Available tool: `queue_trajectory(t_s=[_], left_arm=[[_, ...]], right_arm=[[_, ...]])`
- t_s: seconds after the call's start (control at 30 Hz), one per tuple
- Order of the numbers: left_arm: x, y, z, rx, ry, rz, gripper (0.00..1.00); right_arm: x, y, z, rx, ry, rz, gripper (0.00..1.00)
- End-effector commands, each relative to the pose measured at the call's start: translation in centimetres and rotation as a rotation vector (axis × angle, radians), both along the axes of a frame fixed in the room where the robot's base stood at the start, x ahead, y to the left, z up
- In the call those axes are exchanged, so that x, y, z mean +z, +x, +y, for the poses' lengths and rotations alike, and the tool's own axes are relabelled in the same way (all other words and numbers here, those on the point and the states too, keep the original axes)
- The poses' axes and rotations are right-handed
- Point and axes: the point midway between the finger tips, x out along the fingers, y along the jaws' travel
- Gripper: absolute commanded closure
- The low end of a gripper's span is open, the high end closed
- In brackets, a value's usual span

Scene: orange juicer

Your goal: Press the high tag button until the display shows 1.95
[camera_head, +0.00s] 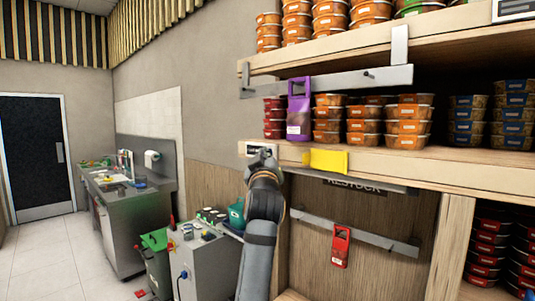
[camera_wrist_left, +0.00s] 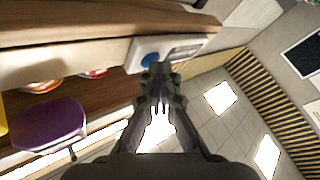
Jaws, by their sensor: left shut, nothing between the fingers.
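A white price tag (camera_head: 257,150) sits on the left end of the middle shelf's front edge. In the left wrist view the white tag (camera_wrist_left: 185,46) has a round blue button (camera_wrist_left: 150,59). Another white tag (camera_head: 515,8) is on the top shelf edge at the upper right. My left gripper (camera_head: 262,158) is shut and empty, in front of the middle-shelf tag. In the left wrist view its fingertips (camera_wrist_left: 156,70) are just by the blue button; I cannot tell whether they touch it. No display reading is legible. My right gripper is not in view.
A purple hanging tag (camera_head: 298,108) and a yellow card (camera_head: 325,161) are near the tag on the shelf (camera_head: 430,170). Stacked food tubs (camera_head: 408,120) fill the shelves. A red tag (camera_head: 340,246) hangs on a lower rail. Open floor lies left.

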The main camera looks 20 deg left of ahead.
Motion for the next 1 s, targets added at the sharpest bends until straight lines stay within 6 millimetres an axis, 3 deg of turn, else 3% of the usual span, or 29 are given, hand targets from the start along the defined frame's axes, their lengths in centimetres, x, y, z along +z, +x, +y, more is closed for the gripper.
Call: queue_trajectory(t_s=[0.73,1.0], left_arm=[[-0.2,-1.8,0.7,0.000,0.000,0.000,1.00],[-0.2,-4.3,1.6,0.002,0.001,-0.001,1.00]], right_arm=[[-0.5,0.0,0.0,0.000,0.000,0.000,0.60],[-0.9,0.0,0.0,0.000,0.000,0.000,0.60]])
